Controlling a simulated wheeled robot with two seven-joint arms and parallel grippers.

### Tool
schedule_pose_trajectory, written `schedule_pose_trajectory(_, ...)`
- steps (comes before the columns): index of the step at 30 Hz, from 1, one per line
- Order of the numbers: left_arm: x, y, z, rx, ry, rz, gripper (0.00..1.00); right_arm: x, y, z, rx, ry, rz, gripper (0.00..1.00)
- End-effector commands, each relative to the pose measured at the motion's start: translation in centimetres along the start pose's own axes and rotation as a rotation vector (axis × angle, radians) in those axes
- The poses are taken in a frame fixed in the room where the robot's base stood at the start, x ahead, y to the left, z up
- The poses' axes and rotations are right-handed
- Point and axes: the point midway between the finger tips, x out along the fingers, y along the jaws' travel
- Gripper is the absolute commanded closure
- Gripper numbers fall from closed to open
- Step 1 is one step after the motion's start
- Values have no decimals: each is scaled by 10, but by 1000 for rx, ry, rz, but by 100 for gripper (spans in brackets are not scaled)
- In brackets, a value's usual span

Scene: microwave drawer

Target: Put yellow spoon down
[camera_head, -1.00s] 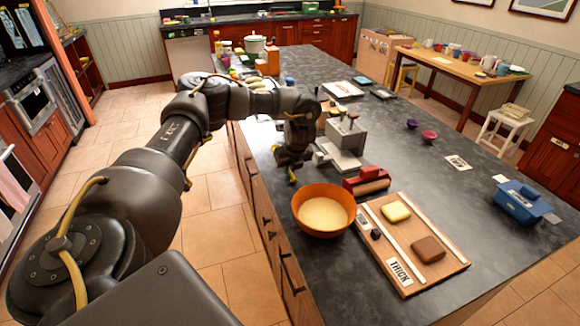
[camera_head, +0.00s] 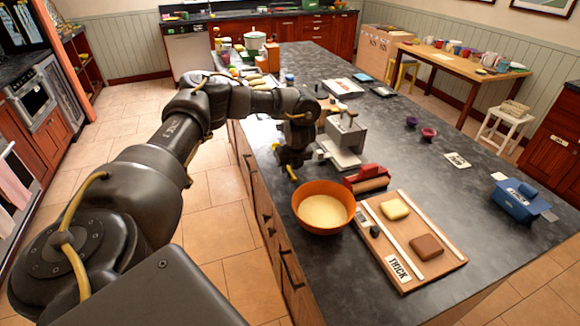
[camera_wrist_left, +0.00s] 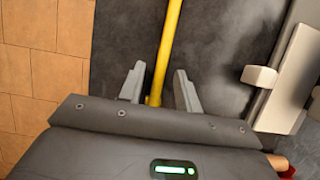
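The yellow spoon shows in the left wrist view as a long yellow handle (camera_wrist_left: 168,45) running between my left gripper's fingers. My left gripper (camera_wrist_left: 158,88) is open, with a finger on each side of the handle and a visible gap on the right side. In the head view my left gripper (camera_head: 291,167) points down low over the left edge of the counter, behind the orange bowl. A small yellow bit of the spoon (camera_head: 292,175) shows beneath it. The spoon's far end is hidden, and I cannot tell whether it touches the counter. My right gripper is not in view.
The orange bowl (camera_head: 323,226) of pale batter is just in front of my left gripper. A grey device (camera_head: 343,140) stands close on its right. A red-handled rolling pin (camera_head: 367,179) and a wooden board (camera_head: 440,268) lie nearby. The dark counter (camera_head: 480,215) has free room to the right.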

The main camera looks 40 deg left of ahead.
Motion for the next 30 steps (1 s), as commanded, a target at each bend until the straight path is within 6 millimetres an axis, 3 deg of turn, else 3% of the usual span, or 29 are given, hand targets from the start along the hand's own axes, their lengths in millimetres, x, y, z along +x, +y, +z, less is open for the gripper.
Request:
schedule_pose_trajectory(2,6,0,-2,1,-1,-1,66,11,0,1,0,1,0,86)
schedule_pose_trajectory(8,-35,-5,0,2,-2,-7,66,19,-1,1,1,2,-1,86)
schedule_pose_trajectory(12,-68,-7,5,4,-4,-6,66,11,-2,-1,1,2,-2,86)
schedule_pose_trajectory(18,-96,-6,4,2,-2,-3,66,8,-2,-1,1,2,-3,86)
schedule_pose_trajectory(30,-106,-5,3,0,0,0,66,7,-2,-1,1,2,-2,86)
